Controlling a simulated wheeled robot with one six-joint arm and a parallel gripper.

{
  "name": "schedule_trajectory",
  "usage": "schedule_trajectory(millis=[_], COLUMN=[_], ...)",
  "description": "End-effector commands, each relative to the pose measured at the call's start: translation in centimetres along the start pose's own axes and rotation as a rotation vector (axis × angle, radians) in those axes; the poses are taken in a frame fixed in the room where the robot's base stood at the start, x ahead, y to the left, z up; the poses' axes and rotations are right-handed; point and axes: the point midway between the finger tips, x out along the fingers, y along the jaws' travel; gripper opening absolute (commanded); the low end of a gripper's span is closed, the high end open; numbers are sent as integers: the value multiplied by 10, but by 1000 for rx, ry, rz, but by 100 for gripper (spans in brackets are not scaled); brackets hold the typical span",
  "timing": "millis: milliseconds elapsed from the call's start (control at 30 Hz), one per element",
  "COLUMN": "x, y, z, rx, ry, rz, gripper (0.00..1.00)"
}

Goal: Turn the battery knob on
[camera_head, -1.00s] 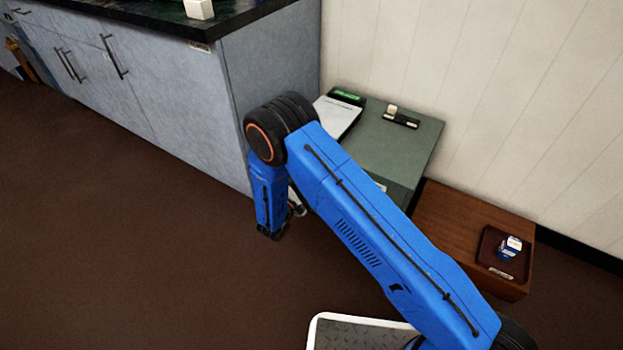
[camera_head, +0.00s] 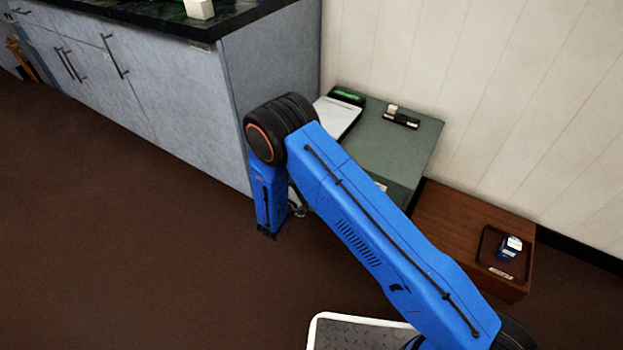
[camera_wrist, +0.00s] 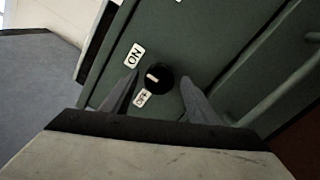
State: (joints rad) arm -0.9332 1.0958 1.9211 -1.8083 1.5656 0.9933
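The round black battery knob (camera_wrist: 158,78) shows in the wrist view on the front of a dark green cabinet (camera_wrist: 206,50). It carries a short white pointer mark. A white ON label (camera_wrist: 134,55) is at its upper left, and a white OFF label (camera_wrist: 142,98) is just below it. My gripper (camera_wrist: 157,84) is open, with one grey finger on each side of the knob in the picture. Whether either finger touches it I cannot tell. In the head view, my arm hides the knob, and the cabinet (camera_head: 395,140) stands behind the arm.
A white device with a green display (camera_head: 338,112) and a small black block (camera_head: 401,120) sit on the cabinet top. A wooden stand (camera_head: 440,215) with a dark tray (camera_head: 487,250) is right.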

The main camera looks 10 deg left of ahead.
Motion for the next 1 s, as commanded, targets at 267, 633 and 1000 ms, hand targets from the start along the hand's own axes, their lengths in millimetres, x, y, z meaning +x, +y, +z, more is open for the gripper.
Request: schedule_trajectory(millis=[267, 633, 1000], x=[-8, -74, -144], y=[1, 1, 0], z=[-1, -1, -1], rx=[0, 0, 0], ry=[1, 3, 2], rz=[1, 3, 1], gripper=[54, 54, 54])
